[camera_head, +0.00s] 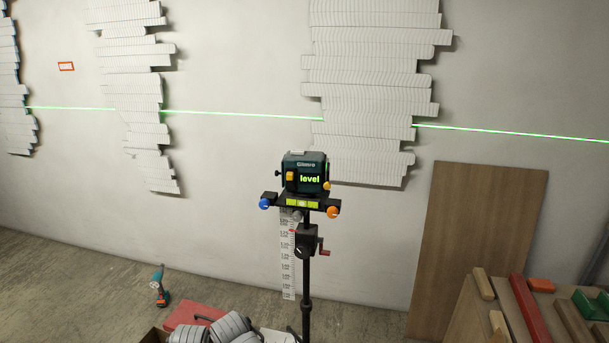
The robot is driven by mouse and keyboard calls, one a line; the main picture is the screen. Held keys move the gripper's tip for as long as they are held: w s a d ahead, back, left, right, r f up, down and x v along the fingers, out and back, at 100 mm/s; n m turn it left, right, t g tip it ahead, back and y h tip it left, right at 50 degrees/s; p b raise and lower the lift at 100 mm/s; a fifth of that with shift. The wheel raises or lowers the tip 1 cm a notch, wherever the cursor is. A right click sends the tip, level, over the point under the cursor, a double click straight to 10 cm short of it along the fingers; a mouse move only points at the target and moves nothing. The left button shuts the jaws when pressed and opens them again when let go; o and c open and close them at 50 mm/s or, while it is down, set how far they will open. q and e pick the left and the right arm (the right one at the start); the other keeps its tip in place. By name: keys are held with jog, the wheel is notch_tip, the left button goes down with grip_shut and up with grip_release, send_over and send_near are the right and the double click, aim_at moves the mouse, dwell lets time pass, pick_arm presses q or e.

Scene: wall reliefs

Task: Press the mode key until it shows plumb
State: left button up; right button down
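A dark green laser device (305,174) stands upright on a black tripod (306,270). Its display (310,179) reads "level" in bright green letters. A yellow-orange key (290,176) sits on its front, left of the display; I cannot tell from any label whether it is the mode key. The mount under the device has a blue knob (264,204) at the left and an orange knob (333,212) at the right. One horizontal green laser line (235,114) crosses the wall. Neither of my grippers is in view.
White wall reliefs (370,95) hang behind the tripod. A brown board (475,250) leans on the wall at the right. A bench (455,322) with coloured bars is at the lower right. A drill (160,287) and a box of grey rolls (222,328) are on the floor.

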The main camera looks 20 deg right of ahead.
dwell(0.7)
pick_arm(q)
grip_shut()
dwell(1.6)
